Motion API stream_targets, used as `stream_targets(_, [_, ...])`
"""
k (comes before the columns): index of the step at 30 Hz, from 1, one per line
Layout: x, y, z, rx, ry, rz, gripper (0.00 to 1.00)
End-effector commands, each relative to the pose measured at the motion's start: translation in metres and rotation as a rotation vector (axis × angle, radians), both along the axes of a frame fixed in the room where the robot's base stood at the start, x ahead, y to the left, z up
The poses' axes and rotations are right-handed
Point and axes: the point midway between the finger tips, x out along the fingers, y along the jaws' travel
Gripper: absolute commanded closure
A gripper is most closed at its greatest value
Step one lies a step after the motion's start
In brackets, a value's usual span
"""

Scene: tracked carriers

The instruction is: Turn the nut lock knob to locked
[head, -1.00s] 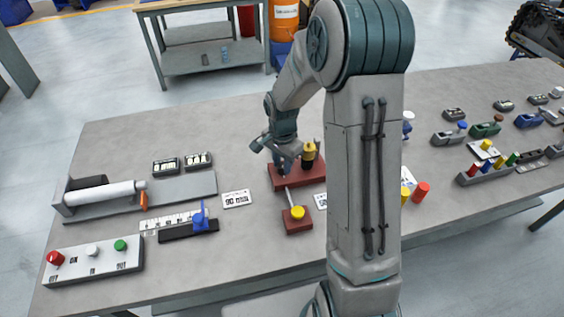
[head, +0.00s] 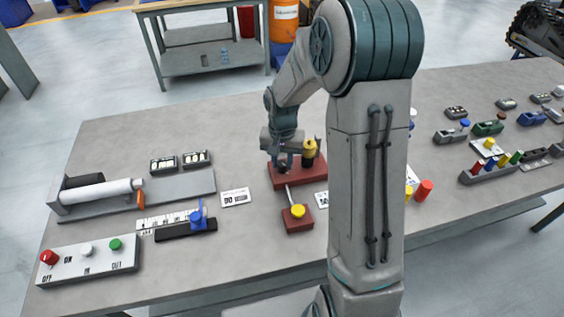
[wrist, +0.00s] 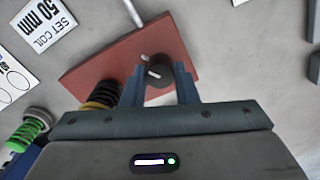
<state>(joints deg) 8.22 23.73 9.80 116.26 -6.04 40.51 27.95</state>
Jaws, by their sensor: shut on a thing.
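The nut lock knob (wrist: 158,72) is a dark round knob with a pale pointer line, on a red-brown base plate (wrist: 95,73). In the wrist view my gripper (wrist: 160,82) has its two fingers closed around the knob's sides. The pointer line runs at a slant towards the lower right. In the head view my gripper (head: 284,166) is low over the red-brown block, and the knob is mostly hidden there. No readable locked mark shows beside the knob.
A yellow-and-black part (head: 310,152) stands on the same base beside my gripper. A lever with a yellow knob (head: 298,211) sits in front. A "SET COIL 50 mm" card (wrist: 45,22) lies nearby. A roller, blue slider and button panel (head: 90,262) are at left.

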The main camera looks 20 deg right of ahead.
Motion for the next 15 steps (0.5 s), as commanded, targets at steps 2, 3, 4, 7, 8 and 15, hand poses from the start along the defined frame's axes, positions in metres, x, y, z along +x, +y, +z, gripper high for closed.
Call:
stream_targets(2, [0.0006,0.0003,-0.0007,0.000,-0.002,0.074,0.96])
stream_targets(3, [0.0006,0.0003,-0.0007,0.000,-0.002,0.112,0.96])
stream_targets(4, [0.0007,0.0003,-0.0006,0.000,-0.002,0.140,0.96])
stream_targets(7, [0.0007,0.0003,-0.0004,0.000,-0.002,0.235,0.96])
stream_targets(8, [0.0007,0.0003,-0.0003,0.000,-0.002,0.263,0.96])
stream_targets(15, [0.0007,-0.0001,0.0004,-0.001,-0.003,0.491,0.96])
